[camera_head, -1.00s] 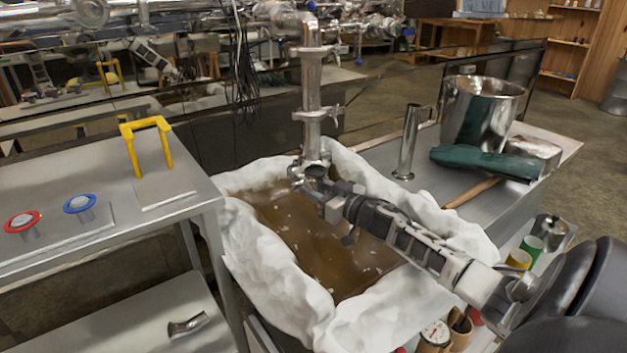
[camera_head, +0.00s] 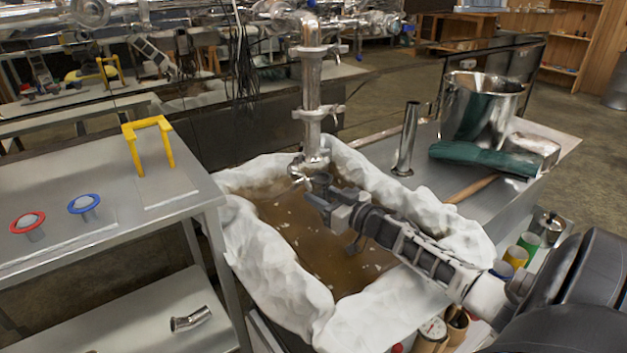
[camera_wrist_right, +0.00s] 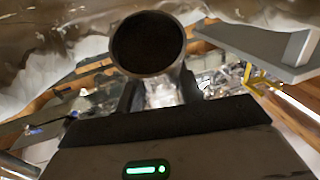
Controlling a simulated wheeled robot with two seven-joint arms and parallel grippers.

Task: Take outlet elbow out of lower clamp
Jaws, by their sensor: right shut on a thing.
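The vertical steel pipe (camera_head: 312,85) stands over the tub, with the lower clamp (camera_head: 312,162) at its bottom end. My right gripper (camera_head: 325,195) is shut on the outlet elbow (camera_head: 321,182), just below and right of that clamp. In the right wrist view the elbow (camera_wrist_right: 148,43) shows as a wide, dark open end between the fingers (camera_wrist_right: 155,95). The elbow looks just clear of the clamp, but a small contact behind it cannot be ruled out. My left gripper is out of view.
A white-lined tub (camera_head: 270,265) of brown liquid lies below. At left, a steel table (camera_head: 100,190) bears a yellow handle (camera_head: 150,140) and red and blue rings. A bent pipe piece (camera_head: 190,319) lies on the lower shelf. At right stand a steel pot (camera_head: 480,105) and tall cylinder (camera_head: 407,140).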

